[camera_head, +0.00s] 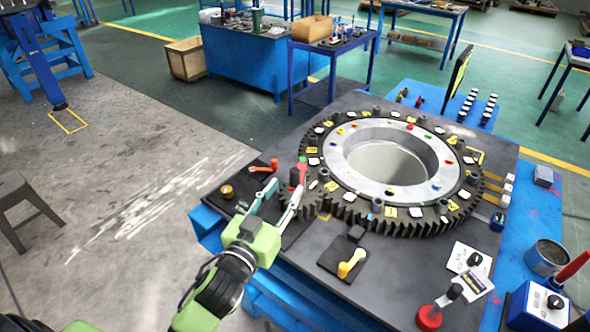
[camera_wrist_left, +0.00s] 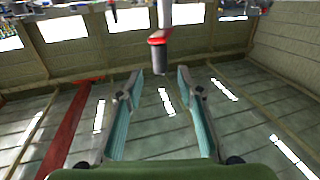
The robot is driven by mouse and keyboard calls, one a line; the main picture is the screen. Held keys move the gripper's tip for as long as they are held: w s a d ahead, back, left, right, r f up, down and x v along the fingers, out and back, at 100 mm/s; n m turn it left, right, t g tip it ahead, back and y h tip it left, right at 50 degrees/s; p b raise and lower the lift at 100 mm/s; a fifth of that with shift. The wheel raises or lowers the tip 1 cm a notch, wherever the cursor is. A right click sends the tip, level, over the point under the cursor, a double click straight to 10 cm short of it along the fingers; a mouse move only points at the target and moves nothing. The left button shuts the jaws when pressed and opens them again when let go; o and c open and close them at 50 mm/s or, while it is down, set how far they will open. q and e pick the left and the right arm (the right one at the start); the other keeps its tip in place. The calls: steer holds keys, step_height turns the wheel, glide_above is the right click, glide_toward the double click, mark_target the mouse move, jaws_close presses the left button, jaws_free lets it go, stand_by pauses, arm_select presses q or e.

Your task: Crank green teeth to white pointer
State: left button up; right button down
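A large dark toothed ring gear (camera_head: 462,212) lies flat on the dark bench top around a grey metal hub (camera_head: 345,165). Beside its left edge is a smaller toothed gear (camera_head: 318,205). An upright red handle (camera_head: 296,177) stands near it, with a small green patch (camera_head: 303,159) close behind. Which mark is the white pointer I cannot tell. My left gripper (camera_head: 288,178) is open, its two fingers reaching toward the red handle. In the left wrist view the gripper (camera_wrist_left: 158,80) is open and empty, with a red-collared post (camera_wrist_left: 158,42) beyond the fingertips. My right gripper is not visible.
An orange lever (camera_head: 263,167) and a brass knob (camera_head: 227,191) sit left of the gripper. A yellow lever (camera_head: 350,263) and a red-based lever (camera_head: 430,317) stand in front. A control box (camera_head: 540,306) and grey cup (camera_head: 546,256) are at the right. The floor at left is mostly clear.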

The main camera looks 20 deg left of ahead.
mark_target(293, 178)
arm_select(q)
steer(key=w+p, duration=0.1)
steer(key=w, duration=0.6)
steer(key=shift+d, duration=0.2)
jaws_close()
